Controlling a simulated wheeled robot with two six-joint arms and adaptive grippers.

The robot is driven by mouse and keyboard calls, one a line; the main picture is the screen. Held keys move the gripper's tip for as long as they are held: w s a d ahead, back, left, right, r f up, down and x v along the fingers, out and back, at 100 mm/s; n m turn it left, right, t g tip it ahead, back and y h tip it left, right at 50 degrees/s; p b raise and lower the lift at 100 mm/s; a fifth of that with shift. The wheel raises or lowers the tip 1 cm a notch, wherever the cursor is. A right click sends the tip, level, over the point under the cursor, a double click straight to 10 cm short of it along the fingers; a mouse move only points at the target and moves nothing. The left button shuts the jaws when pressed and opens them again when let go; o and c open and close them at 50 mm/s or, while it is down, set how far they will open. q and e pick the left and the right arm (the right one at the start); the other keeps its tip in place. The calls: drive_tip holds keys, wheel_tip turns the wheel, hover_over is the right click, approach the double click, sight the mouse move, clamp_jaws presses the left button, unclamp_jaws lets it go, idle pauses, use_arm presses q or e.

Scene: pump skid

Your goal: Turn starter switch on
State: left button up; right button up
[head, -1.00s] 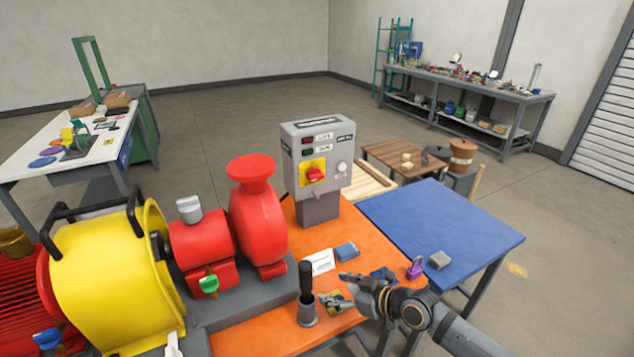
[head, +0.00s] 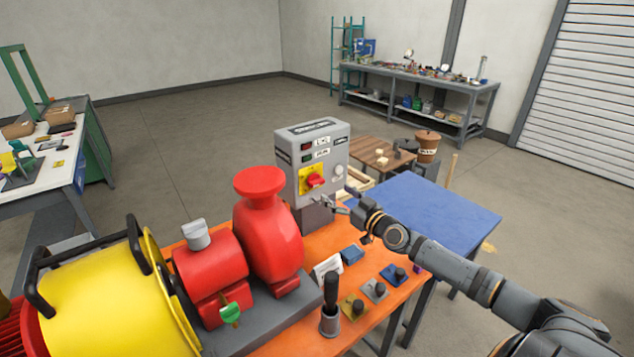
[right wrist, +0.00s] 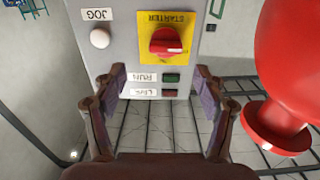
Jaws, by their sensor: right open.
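The starter switch is a red rotary knob (head: 314,181) on a yellow plate, on the front of a grey control box (head: 323,150). In the right wrist view the knob (right wrist: 167,41) appears upside down, its grip lying roughly sideways with a white mark near the right end. My right gripper (head: 338,197) is open and empty, just in front of the box's lower right part, apart from the knob. In the right wrist view its two fingers (right wrist: 160,92) stand wide apart below the knob in the picture. My left gripper is out of view.
A white jog button (right wrist: 100,38) and red and green lamps share the panel. The red pump (head: 268,235) stands left of the box. The blue table (head: 435,205) looks clear.

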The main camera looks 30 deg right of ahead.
sight(319, 184)
drive_tip(key=w, duration=0.2)
drive_tip(key=w+a+p, duration=0.1)
drive_tip(key=w, duration=0.2)
drive_tip(key=w+p, duration=0.1)
drive_tip(key=w, duration=0.2)
drive_tip(key=shift+w+a, duration=0.15)
drive_tip(key=shift+w, duration=0.1)
drive_tip(key=shift+w+a, duration=0.1)
drive_tip(key=shift+w, duration=0.3)
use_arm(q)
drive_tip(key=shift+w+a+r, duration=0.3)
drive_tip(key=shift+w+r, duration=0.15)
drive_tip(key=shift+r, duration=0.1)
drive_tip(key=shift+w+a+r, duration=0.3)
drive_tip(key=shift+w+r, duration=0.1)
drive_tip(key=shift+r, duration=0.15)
use_arm(e)
drive_tip(key=shift+c, duration=0.4)
drive_tip(key=c, duration=1.1)
